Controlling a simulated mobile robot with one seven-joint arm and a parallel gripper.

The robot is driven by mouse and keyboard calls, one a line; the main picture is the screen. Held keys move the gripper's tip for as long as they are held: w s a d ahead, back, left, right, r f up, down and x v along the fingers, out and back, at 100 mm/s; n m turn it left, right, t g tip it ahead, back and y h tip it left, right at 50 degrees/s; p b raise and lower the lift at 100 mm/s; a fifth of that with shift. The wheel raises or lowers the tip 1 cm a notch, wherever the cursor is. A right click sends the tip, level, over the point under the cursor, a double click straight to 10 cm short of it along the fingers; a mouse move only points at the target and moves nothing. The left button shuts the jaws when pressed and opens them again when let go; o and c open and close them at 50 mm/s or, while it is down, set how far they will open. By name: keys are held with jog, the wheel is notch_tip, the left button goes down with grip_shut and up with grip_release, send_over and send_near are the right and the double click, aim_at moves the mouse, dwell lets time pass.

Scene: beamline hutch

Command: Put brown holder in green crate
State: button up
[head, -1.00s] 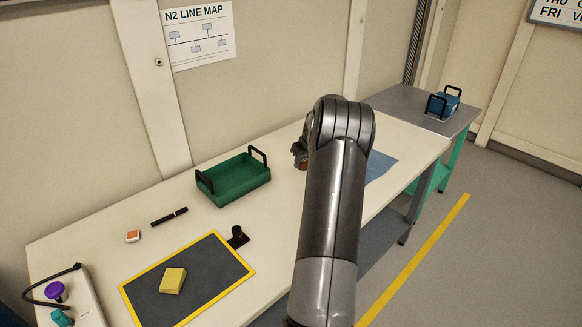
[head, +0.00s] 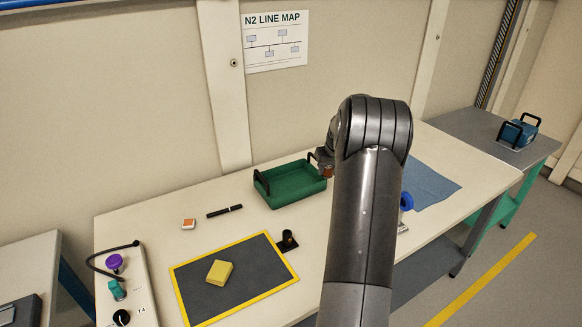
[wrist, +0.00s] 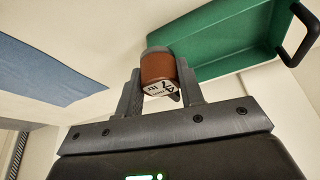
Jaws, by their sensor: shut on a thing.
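The brown holder (wrist: 158,68), with a grey end and a white printed label, is between the fingers of my gripper (wrist: 160,88) in the wrist view. The gripper is shut on it. In the head view, a small part of the brown holder (head: 327,171) shows beside my arm, at the right end of the green crate (head: 290,192). My arm hides most of the gripper there. The green crate is open, with black handles at both ends. Its wall and one handle also show beside the holder in the wrist view (wrist: 215,45). The holder appears outside the crate's interior.
A yellow-edged dark mat (head: 235,290) bears a yellow block (head: 219,271). A black cup-like stand (head: 288,240), a black pen (head: 225,211) and an orange-and-white block (head: 188,224) lie nearby. A blue cloth (head: 430,185) and a blue round thing (head: 407,201) are right of my arm.

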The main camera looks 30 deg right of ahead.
send_over(293, 189)
jog(key=s, duration=0.2)
jog(key=f, duration=0.7)
jog(key=shift+w+a, duration=0.25)
jog(key=shift+f, duration=2)
jog(key=o, duration=1)
jog(key=shift+f, duration=0.15)
